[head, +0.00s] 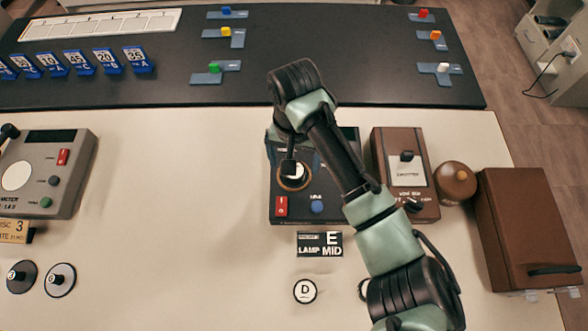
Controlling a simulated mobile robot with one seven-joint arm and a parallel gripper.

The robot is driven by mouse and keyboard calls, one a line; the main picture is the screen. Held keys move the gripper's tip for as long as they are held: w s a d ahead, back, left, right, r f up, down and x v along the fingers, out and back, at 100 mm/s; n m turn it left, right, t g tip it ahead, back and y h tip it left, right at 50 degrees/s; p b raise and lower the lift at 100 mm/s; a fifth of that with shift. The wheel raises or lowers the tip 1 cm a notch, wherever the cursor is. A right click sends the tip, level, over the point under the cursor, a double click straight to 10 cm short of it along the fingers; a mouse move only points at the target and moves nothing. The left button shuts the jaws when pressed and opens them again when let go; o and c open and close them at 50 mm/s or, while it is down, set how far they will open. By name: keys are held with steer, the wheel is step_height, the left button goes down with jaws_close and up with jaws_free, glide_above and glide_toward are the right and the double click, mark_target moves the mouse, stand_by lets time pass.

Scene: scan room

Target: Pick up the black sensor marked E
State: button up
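My gripper (290,167) hangs down over the black instrument box in the middle of the table, at its round ring. A pale round face (297,171) shows inside the ring, partly covered by the gripper; I cannot read a mark on it. The fingers are too small and dark to tell open from shut. No black sensor marked E can be made out. Another round thing (363,289) is mostly hidden behind my arm.
The black box (335,212) has a red switch and blue knob. A brown box (420,205), round brown object (455,180) and brown case (525,225) stand right. A grey meter (76,165) and two discs (21,277) (60,281) are left. The table's left middle is clear.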

steer(key=shift+w+f, duration=0.15)
steer(key=shift+f, duration=1.05)
steer(key=shift+w+f, duration=0.15)
steer(key=shift+f, duration=1)
jaws_close()
